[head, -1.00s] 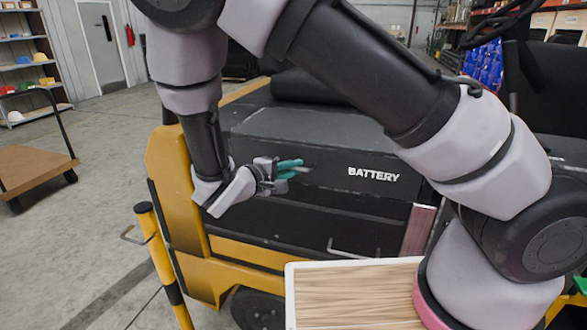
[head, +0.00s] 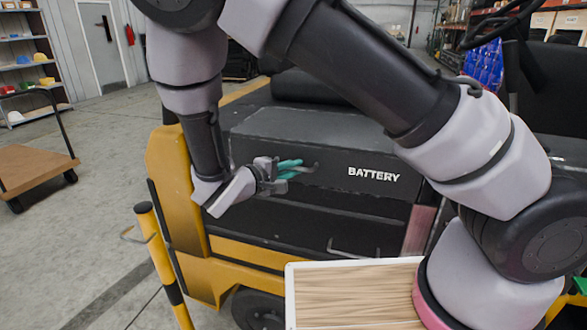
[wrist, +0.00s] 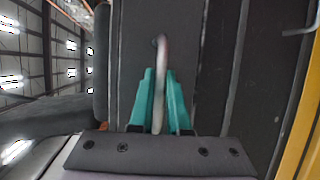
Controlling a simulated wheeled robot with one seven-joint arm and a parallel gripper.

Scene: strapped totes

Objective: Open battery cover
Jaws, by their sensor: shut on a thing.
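The battery cover (head: 330,130) is a dark grey lid with white "BATTERY" lettering on its front face, on the yellow and black vehicle. It looks closed. My gripper (head: 292,168) is at the front face, left of the lettering. Its teal fingers are shut on a thin grey handle (head: 310,167). In the wrist view, the handle (wrist: 162,60) runs between the two fingertips (wrist: 160,100) and extends past them toward the dark panel. The parts of the handle between the fingers are partly hidden.
A second bent grey handle (head: 352,252) is lower on the vehicle's front. A wood-topped surface with a white rim (head: 290,290) is in front. A yellow-black post (head: 160,255) stands at left, with a flat cart (head: 32,170) beyond. Open floor lies between.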

